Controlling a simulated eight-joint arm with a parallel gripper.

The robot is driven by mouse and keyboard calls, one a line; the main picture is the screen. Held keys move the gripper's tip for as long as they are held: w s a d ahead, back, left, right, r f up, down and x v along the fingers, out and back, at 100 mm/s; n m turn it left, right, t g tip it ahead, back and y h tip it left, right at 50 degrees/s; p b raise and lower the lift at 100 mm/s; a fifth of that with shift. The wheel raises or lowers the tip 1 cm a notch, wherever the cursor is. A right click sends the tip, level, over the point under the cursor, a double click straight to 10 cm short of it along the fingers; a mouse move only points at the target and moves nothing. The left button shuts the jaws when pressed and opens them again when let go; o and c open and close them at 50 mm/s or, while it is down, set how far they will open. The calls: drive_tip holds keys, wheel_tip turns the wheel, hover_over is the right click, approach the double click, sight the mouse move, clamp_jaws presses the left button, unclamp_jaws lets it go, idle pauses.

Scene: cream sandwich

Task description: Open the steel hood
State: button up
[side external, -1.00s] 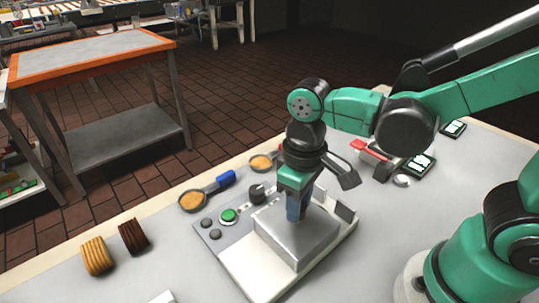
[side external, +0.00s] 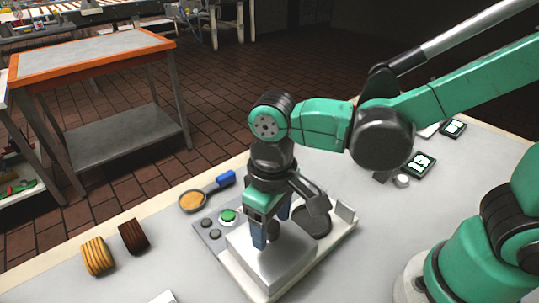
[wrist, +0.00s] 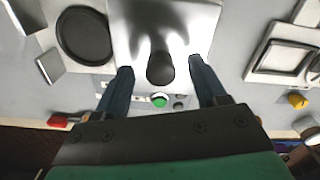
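The steel hood (side external: 272,265) is a shiny square cover on a white machine base (side external: 335,240). In the wrist view the hood (wrist: 202,22) fills the top middle, with a dark rounded knob (wrist: 160,68) at its near edge. A dark round plate (side external: 314,222) is uncovered beside the hood; it also shows in the wrist view (wrist: 83,35). My gripper (side external: 269,228) is low over the hood. Its blue fingers are apart, one on each side of the knob with gaps, as the wrist view of my gripper (wrist: 160,66) shows.
A green button (side external: 228,215) and grey knobs sit on the machine's panel. A blue-handled ladle (side external: 205,193) lies behind it. Yellow (side external: 97,256) and brown (side external: 134,236) ridged pieces lie at left. Digital displays (side external: 420,165) stand at right.

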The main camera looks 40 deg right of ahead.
sight(272, 225)
drive_tip(key=shift+r, duration=0.1)
drive_tip(key=shift+r, duration=2.75)
drive_tip(key=w+d+m+t, duration=0.2)
drive_tip(key=d+t, duration=0.5)
drive_tip(key=d, duration=0.6)
drive_tip(key=shift+w+d+m, duration=0.35)
drive_tip(key=shift+d+m, duration=0.05)
drive_tip(key=shift+m, duration=0.1)
